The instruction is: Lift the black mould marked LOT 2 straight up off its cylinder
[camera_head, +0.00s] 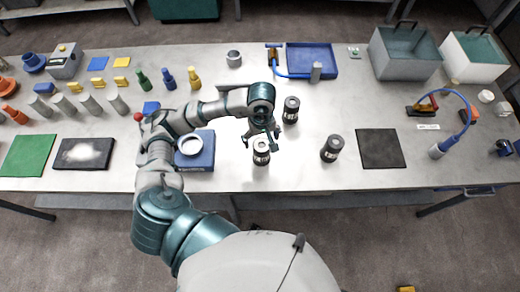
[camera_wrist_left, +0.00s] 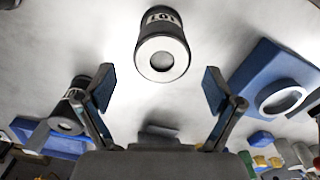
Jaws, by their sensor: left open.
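Three black moulds with white label bands stand on the table. The nearest mould (camera_head: 261,152) has a pale top with a dark round centre; it also shows upper middle in the left wrist view (camera_wrist_left: 162,58). A second mould (camera_head: 291,110) stands behind and right, and shows at left in the wrist view (camera_wrist_left: 70,118). The third mould (camera_head: 332,148) stands to the right. My right gripper is out of view.
A blue block with a white ring (camera_head: 195,150) lies left of the nearest mould. A black mat (camera_head: 381,149) lies right. The table between the moulds is clear.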

